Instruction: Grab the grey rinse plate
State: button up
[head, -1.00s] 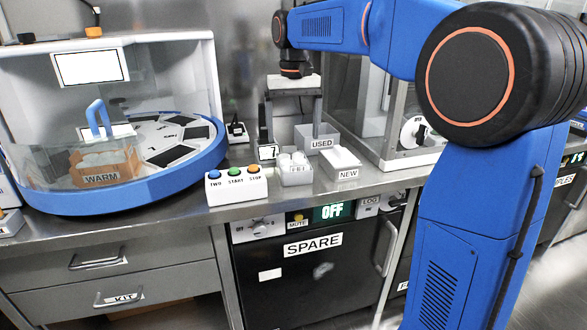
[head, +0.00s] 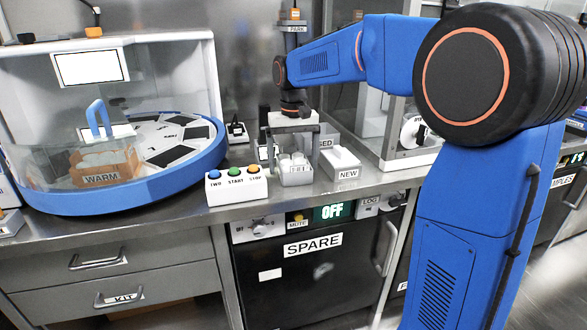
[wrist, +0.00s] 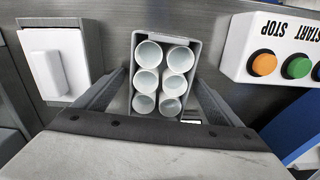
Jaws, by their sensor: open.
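I cannot single out a grey rinse plate in either view. Dark flat plates or pads (head: 165,158) lie on the round white deck at the left, and their labels are too small to read. My gripper (head: 292,150) points down over the bench, its fingers apart with nothing between them. In the wrist view the two dark fingers (wrist: 160,88) spread on either side of a grey rack (wrist: 138,42) of several white cups. The rack also shows in the head view (head: 296,178), partly behind the fingers.
A white box marked NEW (head: 341,174) stands right of the rack. A white button box (head: 237,188) stands to its left. A SPARE cabinet (head: 310,265) is below.

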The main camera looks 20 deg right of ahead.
jog(key=shift+c, duration=0.6)
jog(key=c, duration=1.1)
jog(key=shift+o, duration=0.2)
